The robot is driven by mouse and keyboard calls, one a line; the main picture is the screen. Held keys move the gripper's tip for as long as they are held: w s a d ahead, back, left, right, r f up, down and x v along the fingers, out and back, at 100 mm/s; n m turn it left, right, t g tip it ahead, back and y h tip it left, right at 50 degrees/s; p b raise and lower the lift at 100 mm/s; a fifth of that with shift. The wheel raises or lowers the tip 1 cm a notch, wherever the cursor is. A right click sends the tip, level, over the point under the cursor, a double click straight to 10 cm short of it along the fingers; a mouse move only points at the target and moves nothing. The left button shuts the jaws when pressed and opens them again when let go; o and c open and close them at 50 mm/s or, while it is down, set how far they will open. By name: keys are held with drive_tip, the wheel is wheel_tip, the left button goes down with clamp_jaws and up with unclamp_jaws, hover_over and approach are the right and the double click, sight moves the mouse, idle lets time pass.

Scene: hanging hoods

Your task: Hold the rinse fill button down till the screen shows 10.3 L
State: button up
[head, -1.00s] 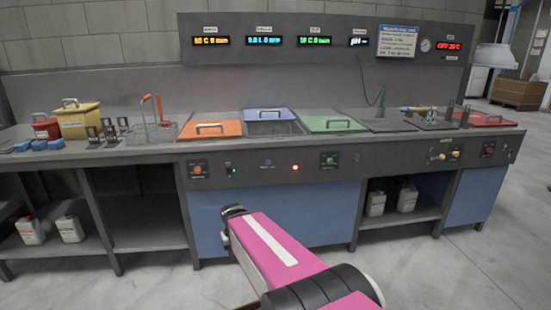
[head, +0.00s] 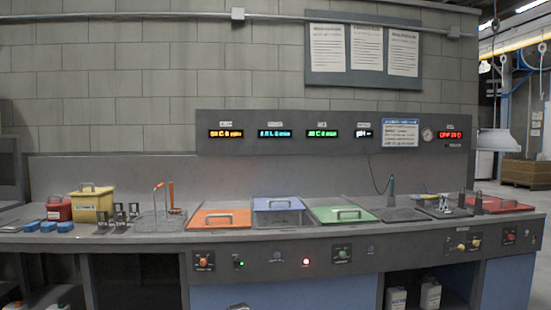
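The blue-lit screen (head: 275,133) is on the back panel, second from the left. It shows an L reading, but its digits are too blurred to read surely. The rinse tank with a blue lid (head: 276,204) sits below it in the counter.
An orange lid (head: 220,218) and a green lid (head: 341,214) flank the blue one. An orange knob (head: 203,261) and a green-lit switch (head: 238,262) are to the left on the panel. A wire basket (head: 160,223) and a yellow box (head: 92,205) stand on the counter.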

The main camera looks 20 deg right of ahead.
clamp_jaws()
idle(1.9)
